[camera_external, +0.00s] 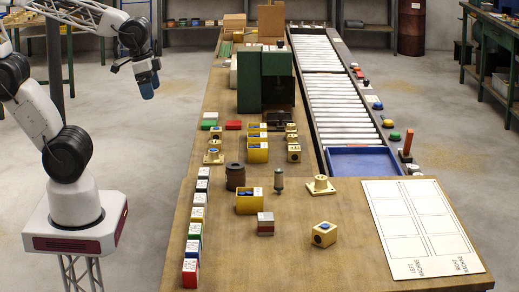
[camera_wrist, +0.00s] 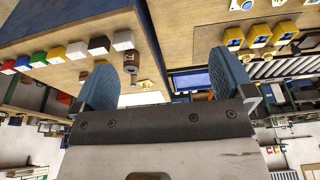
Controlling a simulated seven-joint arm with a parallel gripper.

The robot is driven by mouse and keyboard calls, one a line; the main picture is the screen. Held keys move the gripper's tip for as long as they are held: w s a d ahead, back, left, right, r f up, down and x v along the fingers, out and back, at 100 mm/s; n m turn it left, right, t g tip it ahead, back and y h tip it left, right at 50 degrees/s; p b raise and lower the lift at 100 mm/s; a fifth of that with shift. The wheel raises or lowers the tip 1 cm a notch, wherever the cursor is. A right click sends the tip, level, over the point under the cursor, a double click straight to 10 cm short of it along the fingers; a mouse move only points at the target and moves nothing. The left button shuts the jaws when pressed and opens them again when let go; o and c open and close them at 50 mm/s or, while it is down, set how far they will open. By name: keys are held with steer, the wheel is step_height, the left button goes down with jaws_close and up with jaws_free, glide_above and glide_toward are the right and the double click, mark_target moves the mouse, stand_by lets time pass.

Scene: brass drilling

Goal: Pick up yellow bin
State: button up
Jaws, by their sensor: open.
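A small open yellow bin (camera_external: 249,205) with blue pieces in it stands on the wooden table, left of centre. Several more yellow bins (camera_external: 257,154) stand in a row farther back, in front of the green machine. My gripper (camera_external: 148,85) is up in the air left of the table, apart from every bin. In the wrist view its two blue fingers (camera_wrist: 163,62) are spread with nothing held between them. Yellow objects with blue parts (camera_wrist: 258,36) show at the upper right of that view; I cannot tell whether they are bins.
A green machine (camera_external: 264,78) stands at the back of the wooden table (camera_external: 340,265). A roller conveyor (camera_external: 335,100) ends at a blue tray (camera_external: 364,160). Coloured blocks (camera_external: 197,215) line the left edge. A brown spool (camera_external: 235,176) is close to the front bin. A white board (camera_external: 420,225) lies at right.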

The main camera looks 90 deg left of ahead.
steer(key=shift+w, duration=0.1)
stand_by(0.3)
steer(key=n+g, duration=0.3)
steer(key=n, duration=1.5)
glide_above(258, 153)
steer(key=a, duration=0.3)
step_height(258, 153, down, 21)
steer(key=shift+d+r, duration=0.1)
steer(key=shift+r, duration=0.1)
steer(key=shift+f, duration=0.1)
steer(key=shift+f, duration=1.15)
steer(key=shift+f, duration=0.15)
